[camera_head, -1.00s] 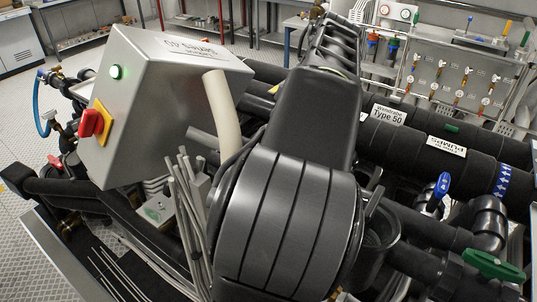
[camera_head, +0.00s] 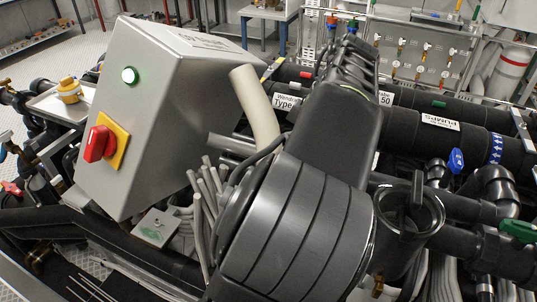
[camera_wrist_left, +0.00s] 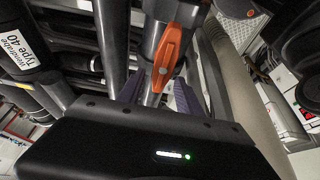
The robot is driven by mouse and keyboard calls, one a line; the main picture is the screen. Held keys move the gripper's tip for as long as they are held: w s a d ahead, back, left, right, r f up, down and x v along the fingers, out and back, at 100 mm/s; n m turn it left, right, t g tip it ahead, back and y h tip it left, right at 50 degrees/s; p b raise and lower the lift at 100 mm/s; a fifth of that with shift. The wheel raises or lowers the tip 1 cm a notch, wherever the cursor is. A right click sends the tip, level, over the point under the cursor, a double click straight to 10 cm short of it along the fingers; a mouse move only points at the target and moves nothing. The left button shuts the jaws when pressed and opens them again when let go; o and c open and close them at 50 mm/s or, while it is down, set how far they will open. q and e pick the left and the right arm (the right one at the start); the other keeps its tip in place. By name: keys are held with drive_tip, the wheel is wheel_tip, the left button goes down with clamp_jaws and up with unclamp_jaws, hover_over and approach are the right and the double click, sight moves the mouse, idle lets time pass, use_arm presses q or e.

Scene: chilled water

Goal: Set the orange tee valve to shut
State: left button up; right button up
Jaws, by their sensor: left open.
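The orange valve handle (camera_wrist_left: 172,45) shows in the left wrist view as an elongated lever on a grey pipe fitting, lying roughly along the pipe. My left gripper (camera_wrist_left: 160,90) is open, with its two purple fingers on either side of the pipe line, just below the handle in the picture. I cannot tell whether a finger touches the pipe. I cannot make out the orange handle or my left gripper in the head view. My right gripper is in neither view.
In the head view, a grey control box (camera_head: 165,110) with a red knob (camera_head: 96,143) stands left. A large dark grooved housing (camera_head: 290,230) blocks the centre. Black pipes and a blue valve handle (camera_head: 456,161) fill the right. Pipes crowd the left wrist view.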

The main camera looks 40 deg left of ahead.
use_arm(q)
drive_tip(key=shift+f, duration=0.3)
clamp_jaws()
idle(0.4)
